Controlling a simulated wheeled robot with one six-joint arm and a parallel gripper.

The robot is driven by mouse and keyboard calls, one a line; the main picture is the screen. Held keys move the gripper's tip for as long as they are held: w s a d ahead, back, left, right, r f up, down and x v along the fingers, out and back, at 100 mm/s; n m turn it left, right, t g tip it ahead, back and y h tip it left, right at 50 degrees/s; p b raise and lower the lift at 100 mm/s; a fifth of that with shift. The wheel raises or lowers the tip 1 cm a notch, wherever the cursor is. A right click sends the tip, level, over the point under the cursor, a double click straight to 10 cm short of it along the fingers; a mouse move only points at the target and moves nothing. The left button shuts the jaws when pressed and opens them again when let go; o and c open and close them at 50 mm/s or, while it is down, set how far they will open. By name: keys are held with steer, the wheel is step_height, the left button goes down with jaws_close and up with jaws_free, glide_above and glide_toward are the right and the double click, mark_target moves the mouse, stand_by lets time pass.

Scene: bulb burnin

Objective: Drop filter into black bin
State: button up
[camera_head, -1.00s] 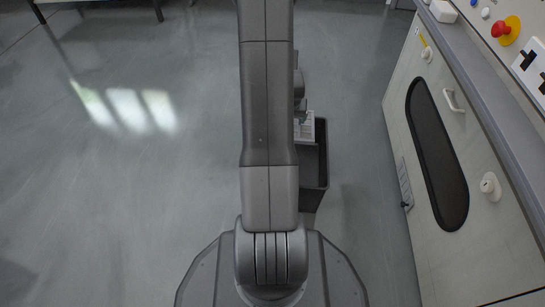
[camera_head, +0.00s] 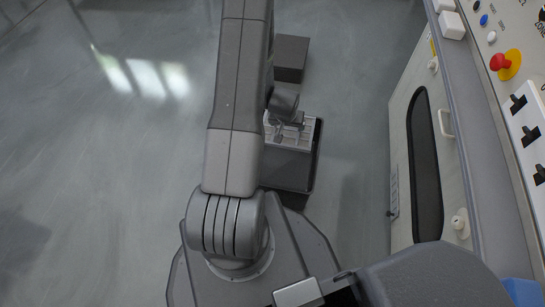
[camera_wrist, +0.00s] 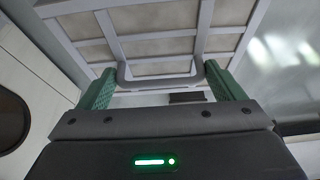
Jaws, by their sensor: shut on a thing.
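The filter (camera_head: 296,139) is a pale panel with a grid frame. In the wrist view its grid and grey handle (camera_wrist: 160,82) fill the top, with the handle between the green finger pads. My gripper (camera_head: 289,124) is shut on the filter; it also shows in the wrist view (camera_wrist: 160,90). The black bin (camera_head: 289,172) is an open dark box on the floor, right of my arm. In the head view the filter overlaps the bin's far part. Its height above the bin cannot be told. My arm hides the bin's left side.
A dark box (camera_head: 291,57) lies on the floor beyond the bin. A pale cabinet (camera_head: 402,150) with a handle, switches and a red button (camera_head: 500,62) stands on the right. The floor (camera_head: 130,180) to the left is clear.

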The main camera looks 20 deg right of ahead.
mark_target(286, 132)
step_height(286, 132, down, 6)
steer(key=b, duration=0.4)
steer(key=shift+r, duration=0.15)
steer(key=shift+r, duration=0.1)
steer(key=o, duration=0.8)
steer(key=shift+r, duration=0.1)
steer(key=p+v, duration=0.5)
steer(key=v, duration=0.8)
steer(key=shift+s+a+r, duration=0.1)
steer(key=shift+r, duration=0.2)
steer(key=shift+f, duration=0.1)
